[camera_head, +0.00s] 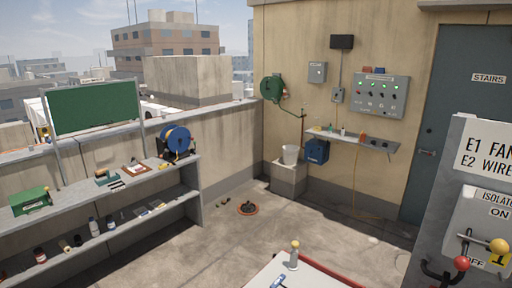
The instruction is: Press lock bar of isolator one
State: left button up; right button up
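The isolator (483,226) is a grey box at the right edge, cut off by the frame. Its plate reads "ISOLATO" with ON above and OFF below, and a yellow tag (499,260) shows a 1. A lever ends in a yellow ball (498,246) by the OFF mark. A black curved bar (436,275) with a red ball (461,263) sits lower left of it; it may be the lock bar, but I cannot tell. Neither of my grippers shows.
A white-topped surface with a red edge (335,273) is at the bottom centre, bearing a grey post with a yellow top (294,257). Shelves (90,205) with several items line the left.

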aim_at(498, 246)
jog(key=k+j+z, duration=0.1)
jog(key=z, duration=0.35)
jog(key=k+z, duration=0.1)
jog(key=z, duration=0.35)
jog(key=k+z, duration=0.1)
jog(key=z, duration=0.35)
